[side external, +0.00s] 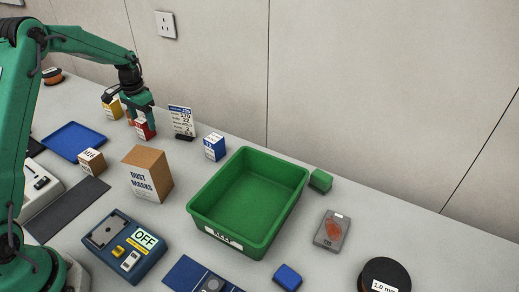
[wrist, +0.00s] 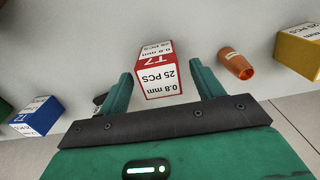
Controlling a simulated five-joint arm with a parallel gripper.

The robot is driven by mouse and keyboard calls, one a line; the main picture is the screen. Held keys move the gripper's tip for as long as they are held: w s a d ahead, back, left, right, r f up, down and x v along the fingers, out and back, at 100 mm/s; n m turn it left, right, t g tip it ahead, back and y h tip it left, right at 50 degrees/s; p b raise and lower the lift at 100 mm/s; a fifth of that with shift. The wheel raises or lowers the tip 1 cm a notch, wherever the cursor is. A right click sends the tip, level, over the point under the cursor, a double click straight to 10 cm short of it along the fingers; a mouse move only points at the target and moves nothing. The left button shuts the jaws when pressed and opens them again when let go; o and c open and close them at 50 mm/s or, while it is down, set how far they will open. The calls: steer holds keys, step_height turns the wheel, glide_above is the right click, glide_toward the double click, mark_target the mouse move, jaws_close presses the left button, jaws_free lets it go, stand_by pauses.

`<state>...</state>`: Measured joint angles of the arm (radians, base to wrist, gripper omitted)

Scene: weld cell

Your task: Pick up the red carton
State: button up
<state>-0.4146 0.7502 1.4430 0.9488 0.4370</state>
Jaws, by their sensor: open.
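The red carton (wrist: 158,72), with white label faces reading T7, 0.8 mm and 25 PCS, stands between the two fingers of my gripper (wrist: 158,88) in the wrist view. The fingers are open, with a gap on each side of the carton. In the side external view the red carton (side external: 145,130) is at the back of the table, partly hidden by my gripper (side external: 140,117), which is over and around it.
A yellow carton (side external: 112,109) and an orange nozzle (wrist: 236,65) are close on one side. A blue carton (side external: 214,147) and a sign card (side external: 181,122) stand on the other. A dust masks box (side external: 147,174) and green bin (side external: 200,203) are nearer the front.

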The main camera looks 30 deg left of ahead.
steer(key=shift+f, duration=1.25)
steer(key=c, duration=1.1)
steer(key=shift+r, duration=0.2)
steer(key=shift+r, duration=0.65)
steer(key=r, duration=0.1)
steer(key=d+r, duration=0.1)
steer(key=r, duration=0.1)
steer(key=s+d+r, duration=0.1)
steer(key=d+r, duration=0.5)
steer(key=d, duration=0.4)
steer(key=shift+s+d+r, duration=0.2)
steer(key=shift+s+d, duration=0.05)
steer(key=shift+d, duration=0.05)
